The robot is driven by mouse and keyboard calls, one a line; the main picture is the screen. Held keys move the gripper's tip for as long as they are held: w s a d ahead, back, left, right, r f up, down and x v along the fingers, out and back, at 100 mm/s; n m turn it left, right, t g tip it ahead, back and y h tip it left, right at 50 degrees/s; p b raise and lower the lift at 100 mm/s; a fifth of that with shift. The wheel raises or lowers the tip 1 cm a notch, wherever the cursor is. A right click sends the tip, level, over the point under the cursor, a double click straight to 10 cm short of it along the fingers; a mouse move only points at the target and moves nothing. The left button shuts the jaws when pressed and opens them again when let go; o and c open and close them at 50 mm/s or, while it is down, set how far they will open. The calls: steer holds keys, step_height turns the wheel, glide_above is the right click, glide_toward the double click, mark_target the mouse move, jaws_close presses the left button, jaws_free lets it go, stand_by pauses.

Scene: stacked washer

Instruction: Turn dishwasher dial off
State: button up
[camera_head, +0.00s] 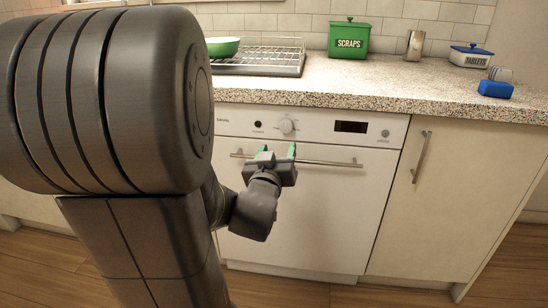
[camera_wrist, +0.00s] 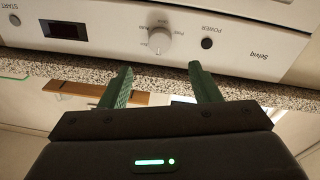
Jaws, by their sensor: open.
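The white dishwasher (camera_head: 325,220) stands under the counter with its door closed. Its round dial (camera_head: 287,126) sits on the upper control panel, between a dark button (camera_head: 257,124) and a dark display (camera_head: 351,127). The wrist view is upside down and shows the pale dial (camera_wrist: 159,42) with small printing around it. My gripper (camera_head: 278,150) is open and empty, in front of the panel and just below the dial. In the wrist view its green fingertips (camera_wrist: 161,68) are spread to either side of the dial's line and look apart from it. The dial's exact setting is too small to read.
A horizontal handle bar (camera_head: 335,163) crosses the door behind my gripper. A cabinet (camera_head: 455,200) with a vertical handle stands to the right.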

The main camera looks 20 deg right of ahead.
mark_target(285, 128)
steer(key=v, duration=0.4)
stand_by(0.4)
steer(key=b+x, duration=0.1)
steer(key=x, duration=1.2)
steer(key=shift+f+b, duration=0.1)
steer(key=shift+b, duration=0.3)
steer(key=shift+w+d, duration=0.3)
steer(key=shift+w, duration=0.1)
steer(key=shift+s+a, duration=0.1)
